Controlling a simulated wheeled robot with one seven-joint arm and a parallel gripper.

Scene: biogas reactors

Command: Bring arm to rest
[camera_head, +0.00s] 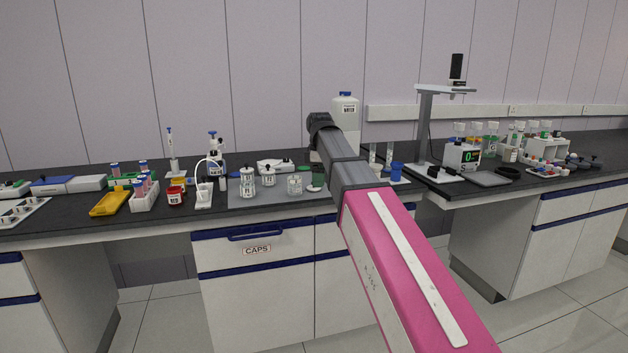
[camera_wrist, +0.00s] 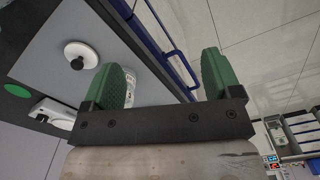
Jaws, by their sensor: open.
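My arm (camera_head: 395,260) reaches forward over the dark bench, with its pink link nearest me. My gripper (camera_wrist: 163,75) is open in the wrist view, with its two green fingers apart. The room between the fingers holds nothing gripped. A small white labelled jar (camera_wrist: 131,80) shows partly behind the left finger; I cannot tell how far apart they are. In the head view the arm mostly hides the gripper.
Several labelled jars (camera_head: 248,184) stand on a grey mat (camera_head: 235,193) left of the arm. A large white bottle (camera_head: 345,118) stands close behind it. A blue cup (camera_head: 397,171) and tall stand (camera_head: 424,120) are to the right. Floor is free between the benches.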

